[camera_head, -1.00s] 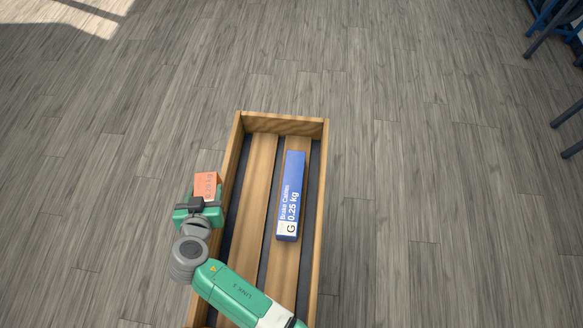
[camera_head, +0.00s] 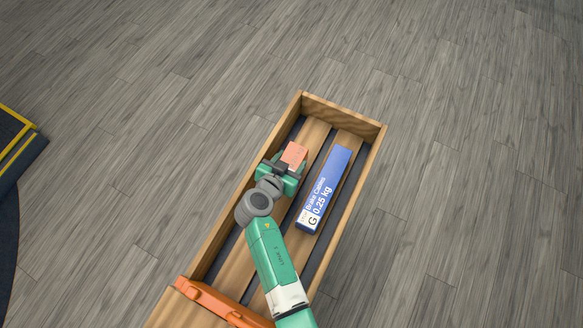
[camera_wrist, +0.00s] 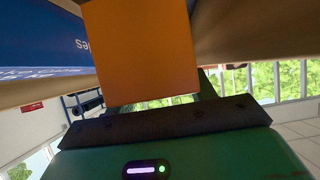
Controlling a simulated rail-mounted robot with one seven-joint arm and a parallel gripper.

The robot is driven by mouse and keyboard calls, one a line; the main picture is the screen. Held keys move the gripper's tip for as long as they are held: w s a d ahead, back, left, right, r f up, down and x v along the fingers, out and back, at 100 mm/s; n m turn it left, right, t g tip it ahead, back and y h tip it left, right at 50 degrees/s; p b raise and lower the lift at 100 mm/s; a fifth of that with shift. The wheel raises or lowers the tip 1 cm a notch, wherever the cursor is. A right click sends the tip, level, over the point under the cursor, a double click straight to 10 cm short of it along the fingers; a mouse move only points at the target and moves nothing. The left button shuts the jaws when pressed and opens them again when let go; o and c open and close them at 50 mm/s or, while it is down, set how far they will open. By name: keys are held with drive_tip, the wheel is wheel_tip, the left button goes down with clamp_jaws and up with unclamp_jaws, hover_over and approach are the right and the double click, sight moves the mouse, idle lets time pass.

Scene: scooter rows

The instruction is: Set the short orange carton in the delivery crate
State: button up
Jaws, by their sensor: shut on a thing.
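The short orange carton (camera_head: 294,155) is held at the end of my gripper (camera_head: 284,166), over the left part of the crate's far half. It also fills the top middle of the wrist view (camera_wrist: 142,50). My gripper is shut on it; the fingers are mostly hidden. The delivery crate is a long wooden box with a slatted floor, and its far wall (camera_head: 341,109) and right wall (camera_head: 361,178) show clearly. I cannot tell how high the carton is above the slats.
A long blue Brake Cables box (camera_head: 329,182) lies in the crate, right of the carton. An orange bar (camera_head: 222,304) crosses the crate's near end. A dark, yellow-edged platform (camera_head: 17,150) stands at the far left. The grey wood floor around is clear.

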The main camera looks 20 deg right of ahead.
sight(290, 167)
drive_tip(key=shift+f+b, duration=0.6)
drive_tip(key=shift+f, duration=1.15)
drive_tip(key=shift+f+b, duration=0.25)
drive_tip(key=shift+b, duration=0.05)
drive_tip(key=o, duration=1.1)
drive_tip(key=shift+r, duration=0.15)
drive_tip(key=shift+r+p, duration=0.3)
drive_tip(key=shift+p, duration=0.2)
drive_tip(key=p+v, duration=0.2)
drive_tip(key=v, duration=0.9)
drive_tip(key=shift+s+a, duration=0.35)
